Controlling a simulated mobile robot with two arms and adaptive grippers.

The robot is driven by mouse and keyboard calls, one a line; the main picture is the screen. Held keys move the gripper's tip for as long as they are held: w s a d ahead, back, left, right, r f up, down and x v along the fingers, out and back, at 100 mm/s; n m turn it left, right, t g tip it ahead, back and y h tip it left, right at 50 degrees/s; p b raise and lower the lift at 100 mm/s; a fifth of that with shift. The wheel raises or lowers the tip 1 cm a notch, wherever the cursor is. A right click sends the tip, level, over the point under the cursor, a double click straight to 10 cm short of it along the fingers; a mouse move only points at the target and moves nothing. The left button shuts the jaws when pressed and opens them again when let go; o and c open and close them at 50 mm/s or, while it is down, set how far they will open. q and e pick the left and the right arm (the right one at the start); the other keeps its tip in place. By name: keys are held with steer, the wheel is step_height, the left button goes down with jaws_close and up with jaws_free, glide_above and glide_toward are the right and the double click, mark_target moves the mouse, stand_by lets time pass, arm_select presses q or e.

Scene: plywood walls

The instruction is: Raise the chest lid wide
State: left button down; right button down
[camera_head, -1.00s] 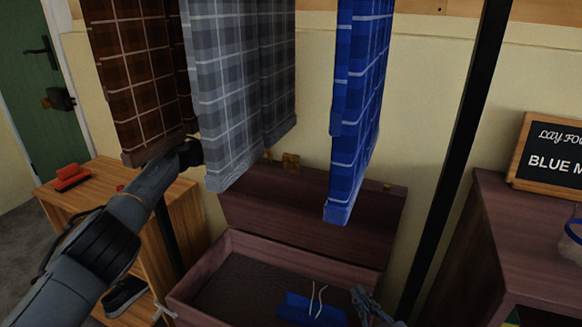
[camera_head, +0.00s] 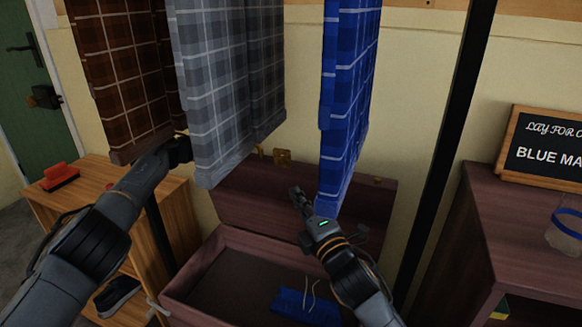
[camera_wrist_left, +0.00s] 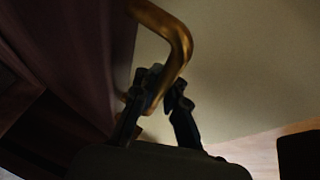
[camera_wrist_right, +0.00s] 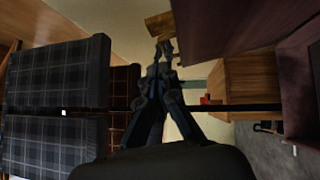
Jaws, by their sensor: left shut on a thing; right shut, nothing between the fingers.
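The chest (camera_head: 190,277) stands below the hanging cloths. Its dark wooden lid (camera_head: 262,200) is tilted up at the back, near the wall, with brass fittings (camera_head: 283,155) on its top edge. In the left wrist view my left gripper (camera_wrist_left: 163,85) is shut on a curved brass handle (camera_wrist_left: 178,35) beside dark wood. In the head view that gripper is mostly hidden by the grey plaid cloth. My right gripper (camera_head: 298,194) is shut and empty in front of the lid. In the right wrist view its fingertips (camera_wrist_right: 163,48) are near a brass piece (camera_wrist_right: 158,23).
Brown (camera_head: 118,80), grey (camera_head: 205,100) and blue (camera_head: 345,100) plaid cloths hang above the chest. A blue folded cloth (camera_head: 300,306) lies inside it. A wooden shelf (camera_head: 185,215) stands left, a dark cabinet (camera_head: 500,235) right. A black post (camera_head: 445,150) stands before the wall.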

mark_target(285, 157)
arm_select(q)
steer(key=shift+w+a+r, duration=0.1)
steer(key=shift+a+r, duration=0.1)
steer(key=shift+r, duration=0.05)
arm_select(e)
steer(key=shift+w+a+r, duration=0.3)
steer(key=shift+w+r, duration=0.05)
steer(key=shift+w, duration=1.35)
steer(key=shift+w+a+r, duration=0.3)
steer(key=shift+w, duration=1.45)
steer(key=shift+w+a+r, duration=0.3)
steer(key=shift+w+r, duration=0.05)
steer(key=shift+w, duration=1.35)
